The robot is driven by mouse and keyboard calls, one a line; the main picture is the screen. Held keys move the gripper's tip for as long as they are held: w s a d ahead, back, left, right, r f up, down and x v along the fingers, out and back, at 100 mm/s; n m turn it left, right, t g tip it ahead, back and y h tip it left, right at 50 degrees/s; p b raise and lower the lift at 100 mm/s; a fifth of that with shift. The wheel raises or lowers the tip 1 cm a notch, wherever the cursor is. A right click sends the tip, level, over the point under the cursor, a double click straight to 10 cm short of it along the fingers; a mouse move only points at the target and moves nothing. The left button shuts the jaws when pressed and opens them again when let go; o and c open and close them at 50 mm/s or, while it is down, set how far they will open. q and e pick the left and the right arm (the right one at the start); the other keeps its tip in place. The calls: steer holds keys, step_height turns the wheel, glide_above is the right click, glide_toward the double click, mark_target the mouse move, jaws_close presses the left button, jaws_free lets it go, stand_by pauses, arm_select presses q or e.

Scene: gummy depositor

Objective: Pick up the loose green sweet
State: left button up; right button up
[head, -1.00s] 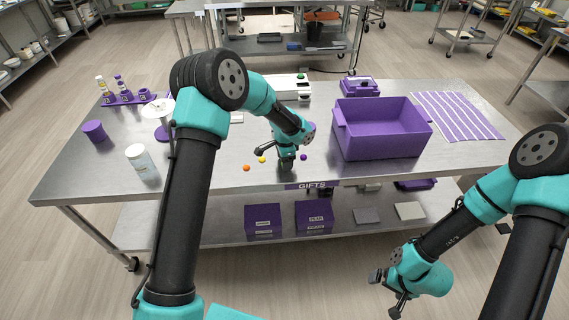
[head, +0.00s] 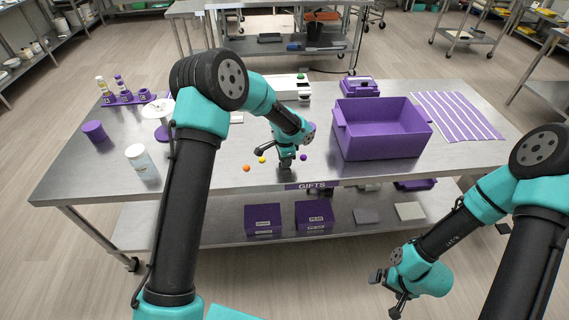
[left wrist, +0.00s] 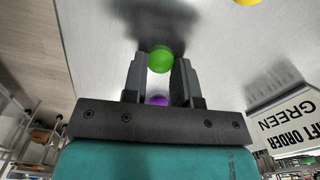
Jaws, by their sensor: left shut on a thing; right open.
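The green sweet (left wrist: 160,60) is a small round ball held between the two fingertips of my left gripper (left wrist: 158,72) in the left wrist view. In the head view, my left gripper (head: 285,164) is low over the front part of the steel table, and the green sweet is hidden there. I cannot tell whether the sweet still touches the table. My right gripper (head: 386,292) is open and empty, away from the table at the lower right.
An orange sweet (head: 246,168), a yellow sweet (head: 262,160) and a purple sweet (head: 304,157) lie close around my left gripper. A purple bin (head: 380,145) stands to the right. A white jar (head: 140,160) stands at the left.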

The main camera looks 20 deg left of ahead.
arm_select(q)
steer(key=shift+r, duration=0.15)
steer(key=shift+r, duration=0.6)
steer(key=shift+s+d+r, duration=0.1)
steer(key=shift+s+r, duration=0.1)
steer(key=shift+r, duration=0.35)
steer(key=shift+s+d+r, duration=0.1)
steer(key=shift+s+r, duration=0.05)
steer(key=shift+r, duration=0.4)
steer(key=s+d+r, duration=0.1)
steer(key=s+d, duration=0.3)
steer(key=s, duration=1)
steer(key=shift+s+r, duration=0.15)
steer(key=shift+s, duration=0.2)
